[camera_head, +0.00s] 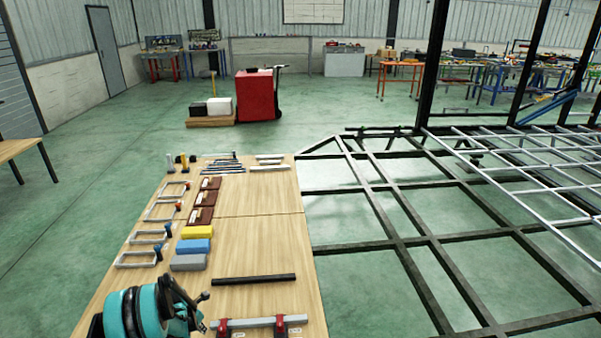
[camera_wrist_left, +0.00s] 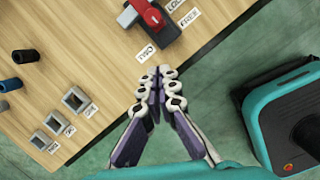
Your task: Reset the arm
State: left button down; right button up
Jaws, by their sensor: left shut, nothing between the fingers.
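My left gripper (camera_head: 199,302) is at the lower left of the head view, at the end of my teal arm, over the near left part of the wooden workbench (camera_head: 257,203). The left wrist view shows the same gripper (camera_wrist_left: 158,82) with its fingertips together and nothing between them. It points towards the bench edge, near a red and grey clamp (camera_wrist_left: 150,16) with paper labels beside it. Whether the fingertips touch anything is hard to tell; they look clear. My right gripper is in neither view.
The bench holds a black bar (camera_head: 254,280), a grey bar with red clamps (camera_head: 262,323), coloured blocks (camera_head: 190,247) and several frame clamps (camera_head: 140,259). The dark chassis frame (camera_head: 430,240) stands close along the bench's right. Open green floor (camera_head: 70,200) lies left.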

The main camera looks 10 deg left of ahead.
pick_arm(q)
jog(key=s+d+r+m+t, duration=0.15)
jog(key=d+r+m, duration=0.35)
jog(key=r, duration=0.5)
jog(key=s+d+r+m, duration=0.2)
jog(key=d+r+m, duration=0.3)
jog(key=r, duration=0.4)
jog(key=s+d+r+m, duration=0.2)
jog(key=d+r+m, duration=0.35)
jog(key=r, duration=0.45)
jog(key=s+d+r+m+t, duration=0.1)
jog(key=s+d+r+m, duration=0.2)
jog(key=s+d+m, duration=0.2)
jog(key=s+d+r+m+t, duration=0.2)
jog(key=s+d+m, duration=0.3)
jog(key=s+m, duration=0.7)
jog(key=s+r, duration=0.1)
jog(key=s, duration=0.2)
jog(key=shift+d+r+y, duration=0.15)
jog(key=shift+d+y, duration=0.05)
jog(key=shift+y, duration=0.1)
